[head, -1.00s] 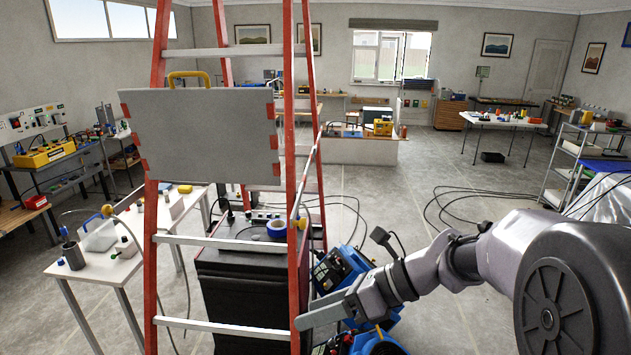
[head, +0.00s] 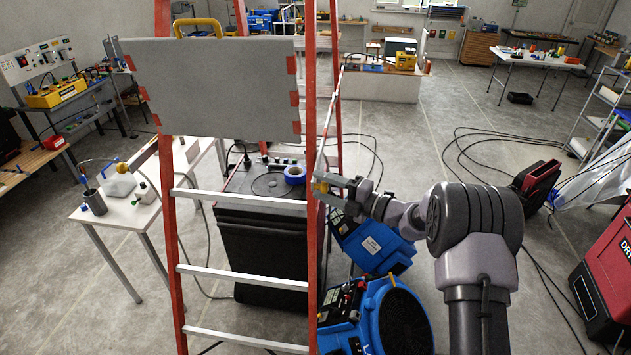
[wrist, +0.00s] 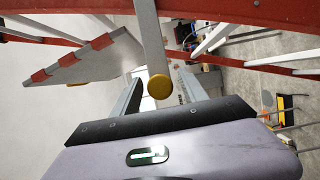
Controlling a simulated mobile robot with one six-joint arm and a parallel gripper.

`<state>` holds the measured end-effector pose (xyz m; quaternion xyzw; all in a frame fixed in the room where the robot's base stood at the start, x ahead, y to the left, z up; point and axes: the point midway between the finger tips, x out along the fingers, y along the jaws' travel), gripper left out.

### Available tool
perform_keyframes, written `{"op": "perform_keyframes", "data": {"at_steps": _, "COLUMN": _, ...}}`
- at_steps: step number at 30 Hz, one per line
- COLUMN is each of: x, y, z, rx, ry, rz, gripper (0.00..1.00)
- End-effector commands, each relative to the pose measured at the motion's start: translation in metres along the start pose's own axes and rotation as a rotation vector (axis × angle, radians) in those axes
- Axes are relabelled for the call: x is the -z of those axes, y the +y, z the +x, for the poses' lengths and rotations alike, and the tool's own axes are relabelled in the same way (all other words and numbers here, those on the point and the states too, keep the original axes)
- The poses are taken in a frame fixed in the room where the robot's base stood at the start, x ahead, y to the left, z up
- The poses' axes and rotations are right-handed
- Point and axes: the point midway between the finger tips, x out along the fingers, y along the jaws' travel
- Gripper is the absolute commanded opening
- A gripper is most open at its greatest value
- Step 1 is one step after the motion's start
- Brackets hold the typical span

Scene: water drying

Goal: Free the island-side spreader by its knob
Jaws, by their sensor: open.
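The red stepladder (head: 165,215) stands open in front of me, with a grey board and yellow handle at its top. Its right-hand spreader (head: 331,105) is a thin bar running down to a yellow knob (head: 320,187) beside the right rail. My gripper (head: 326,188) is open at this knob. In the wrist view the round yellow knob (wrist: 159,87) sits at the end of the grey spreader bar (wrist: 149,40), between my spread fingers (wrist: 161,80). Contact cannot be told.
Behind the ladder stands a dark cabinet (head: 262,250) with blue tape on top. Blue machines (head: 375,318) stand on the floor close under my arm. A white table (head: 112,216) is at left. A red dryer (head: 603,285) and cables lie right; the floor between is partly clear.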

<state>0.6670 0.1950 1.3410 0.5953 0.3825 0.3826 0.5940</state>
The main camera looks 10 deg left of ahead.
Motion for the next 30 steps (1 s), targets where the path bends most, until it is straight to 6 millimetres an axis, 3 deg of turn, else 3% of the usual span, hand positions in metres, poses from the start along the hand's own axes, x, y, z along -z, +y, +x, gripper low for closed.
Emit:
{"op": "perform_keyframes", "data": {"at_steps": 6, "x": 0.000, "y": 0.000, "z": 0.023, "rx": 0.001, "ry": 0.001, "rz": 0.000, "gripper": 0.51}}
{"op": "perform_keyframes", "data": {"at_steps": 14, "x": 0.000, "y": 0.000, "z": 0.025, "rx": 0.000, "ry": 0.000, "rz": -0.001, "gripper": 0.51}}
{"op": "perform_keyframes", "data": {"at_steps": 22, "x": 0.000, "y": 0.000, "z": 0.025, "rx": 0.001, "ry": 0.000, "rz": -0.001, "gripper": 0.02}}
{"op": "perform_keyframes", "data": {"at_steps": 30, "x": 0.000, "y": 0.000, "z": 0.025, "rx": 0.001, "ry": 0.000, "rz": -0.002, "gripper": 0.00}}
